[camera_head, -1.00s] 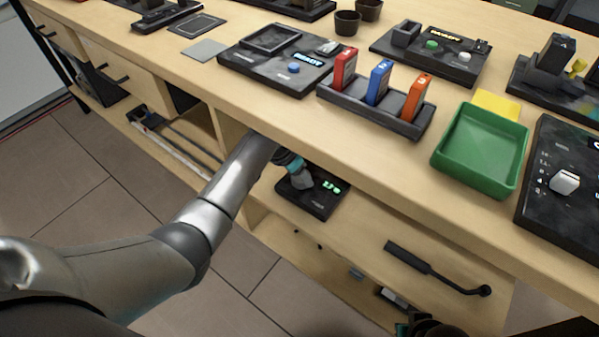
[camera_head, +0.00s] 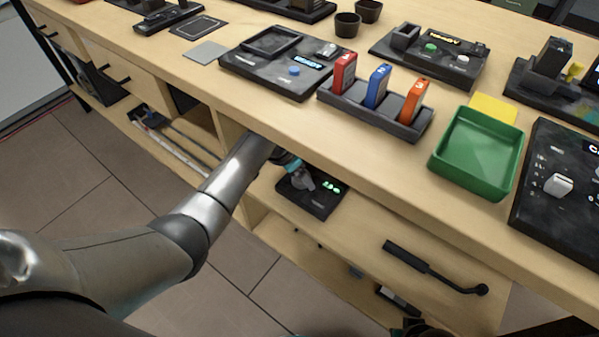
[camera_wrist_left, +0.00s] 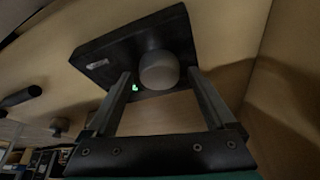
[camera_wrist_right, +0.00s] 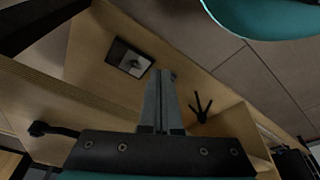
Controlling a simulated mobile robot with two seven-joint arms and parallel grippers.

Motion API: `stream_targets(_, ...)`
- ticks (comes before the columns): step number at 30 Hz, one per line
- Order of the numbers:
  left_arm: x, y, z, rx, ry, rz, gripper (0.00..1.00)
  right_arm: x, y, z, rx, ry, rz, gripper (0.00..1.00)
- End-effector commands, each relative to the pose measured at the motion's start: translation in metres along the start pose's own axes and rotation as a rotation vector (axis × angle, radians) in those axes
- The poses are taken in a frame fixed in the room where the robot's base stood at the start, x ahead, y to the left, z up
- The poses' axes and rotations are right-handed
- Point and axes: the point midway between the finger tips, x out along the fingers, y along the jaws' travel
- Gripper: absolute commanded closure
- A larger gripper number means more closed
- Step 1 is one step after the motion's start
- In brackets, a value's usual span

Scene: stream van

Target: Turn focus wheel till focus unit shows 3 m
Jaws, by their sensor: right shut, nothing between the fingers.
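The focus unit (camera_head: 318,203) is a dark box fixed to the wooden front below the counter edge. Its green display (camera_head: 331,185) is lit, but its digits are too small to read surely. The pale round focus wheel (camera_wrist_left: 159,71) sticks out from the box in the left wrist view. My left gripper (camera_head: 300,178) is at the wheel. In the left wrist view its fingers (camera_wrist_left: 160,80) stand open on either side of the wheel, with gaps visible; contact cannot be told. My right gripper (camera_wrist_right: 160,80) is shut and empty, low at the head view's bottom edge.
A black handle bar (camera_head: 430,266) sticks out to the right of the focus unit. The counter above holds a green tray (camera_head: 437,161), a rack (camera_head: 330,98) with red, blue and orange pieces, and control panels. Open floor (camera_head: 110,220) lies at left.

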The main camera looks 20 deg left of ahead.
Motion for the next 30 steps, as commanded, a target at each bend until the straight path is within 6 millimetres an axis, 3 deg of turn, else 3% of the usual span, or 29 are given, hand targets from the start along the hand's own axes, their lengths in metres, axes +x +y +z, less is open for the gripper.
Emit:
stream_targets(12,-0.004,0.0,0.0,0.0,0.0,0.0,0.08,-0.002,0.0,0.0,0.0,0.002,-0.001,1.0)
stream_targets(18,-0.015,0.0,-0.001,0.0,0.0,0.0,0.08,0.015,-0.001,0.019,-0.001,-0.04,-0.002,1.0)
stream_targets(30,-0.028,0.0,0.036,-0.001,-0.001,0.0,0.08,0.045,0.009,0.046,-0.009,-0.05,0.012,1.0)
